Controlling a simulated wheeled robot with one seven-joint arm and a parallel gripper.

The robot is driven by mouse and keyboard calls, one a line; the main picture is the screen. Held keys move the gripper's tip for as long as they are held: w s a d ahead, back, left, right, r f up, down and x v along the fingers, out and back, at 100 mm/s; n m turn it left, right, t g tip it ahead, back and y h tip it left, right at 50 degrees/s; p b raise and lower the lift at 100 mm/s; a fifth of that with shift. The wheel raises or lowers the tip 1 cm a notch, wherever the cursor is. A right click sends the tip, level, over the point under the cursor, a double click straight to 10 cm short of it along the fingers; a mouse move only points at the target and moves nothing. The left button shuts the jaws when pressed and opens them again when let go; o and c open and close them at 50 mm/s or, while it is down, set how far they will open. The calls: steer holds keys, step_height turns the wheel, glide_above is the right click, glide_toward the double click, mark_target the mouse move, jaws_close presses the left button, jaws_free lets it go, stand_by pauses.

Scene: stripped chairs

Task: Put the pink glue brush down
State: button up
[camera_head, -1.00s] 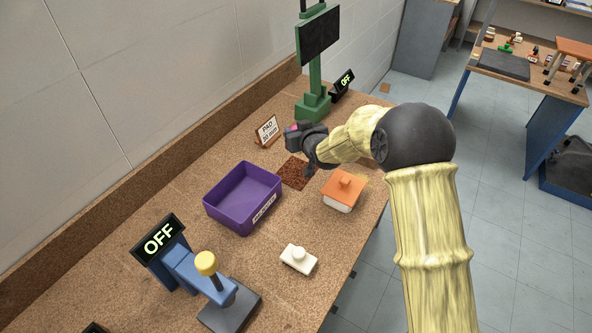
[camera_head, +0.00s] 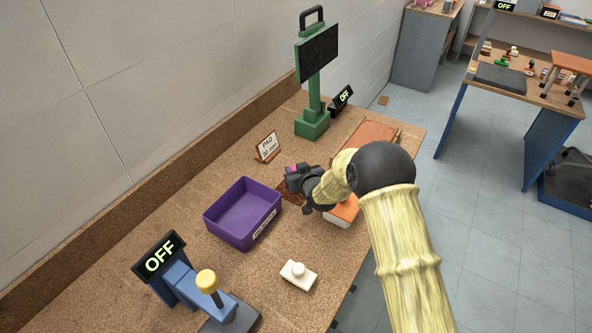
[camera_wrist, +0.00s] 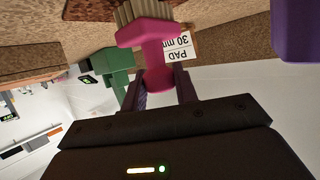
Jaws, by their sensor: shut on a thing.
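My gripper (camera_head: 297,178) is shut on the pink glue brush (camera_wrist: 158,65). In the wrist view the pink handle is between the fingers, and the pale bristles (camera_wrist: 140,12) point to the top edge. In the head view only a bit of pink (camera_head: 292,168) shows at the gripper. The gripper is over or beside a dark reddish-brown patch (camera_head: 290,194) on the bench, behind the purple tray (camera_head: 224,230). I cannot tell the height of the brush above the bench.
The "PAD 30 mm" sign (camera_head: 267,146) stands behind the gripper. An orange-lidded box (camera_head: 342,211) is partly hidden by my arm. A white knobbed block (camera_head: 298,275), a green screen stand (camera_head: 313,120) and a yellow-knobbed blue device (camera_head: 208,283) stand on the bench. Bench around the white block is bare.

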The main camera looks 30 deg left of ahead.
steer(key=shift+f, duration=0.25)
steer(key=shift+f, duration=0.2)
steer(key=o, duration=1)
steer(key=shift+r, duration=0.1)
steer(key=shift+r, duration=0.1)
steer(key=b+v, duration=0.2)
steer(key=v, duration=1)
steer(key=shift+w, duration=0.1)
